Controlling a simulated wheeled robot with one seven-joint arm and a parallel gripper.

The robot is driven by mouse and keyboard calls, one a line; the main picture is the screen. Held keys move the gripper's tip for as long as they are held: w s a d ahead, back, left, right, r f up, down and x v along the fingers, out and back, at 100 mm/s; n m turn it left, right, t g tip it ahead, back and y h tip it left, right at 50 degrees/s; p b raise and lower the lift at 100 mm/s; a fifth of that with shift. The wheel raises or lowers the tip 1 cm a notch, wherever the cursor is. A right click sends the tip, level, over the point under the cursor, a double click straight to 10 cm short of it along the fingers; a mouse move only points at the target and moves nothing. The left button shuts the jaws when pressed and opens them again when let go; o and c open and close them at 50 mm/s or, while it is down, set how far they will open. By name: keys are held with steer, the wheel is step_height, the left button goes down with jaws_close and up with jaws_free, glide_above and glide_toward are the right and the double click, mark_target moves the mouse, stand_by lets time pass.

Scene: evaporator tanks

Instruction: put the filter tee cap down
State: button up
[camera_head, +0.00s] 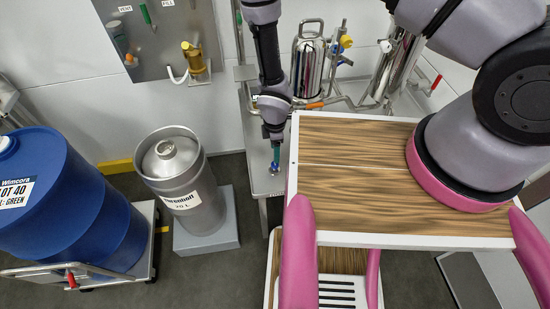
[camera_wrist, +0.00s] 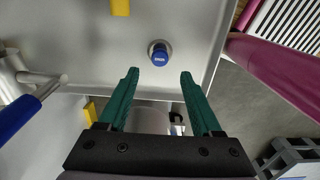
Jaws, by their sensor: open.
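The filter tee cap (camera_wrist: 159,53) is a small round piece with a blue top and a metal rim. It rests on the grey metal surface (camera_wrist: 195,25) and shows as a blue spot in the head view (camera_head: 273,168). My gripper (camera_wrist: 158,73) has two green fingers, spread apart with nothing between them. In the wrist view the cap lies just beyond the fingertips, roughly centred between them. In the head view my gripper (camera_head: 275,153) points down at the cap; the exact gap is hard to tell.
A blue-handled pipe (camera_wrist: 22,112) is left of my gripper in the wrist view. A steel keg (camera_head: 180,180) and a blue drum (camera_head: 70,205) stand on the left. The bench edge is close to the cap.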

steer(key=shift+r, duration=2.4)
steer(key=shift+s, duration=0.1)
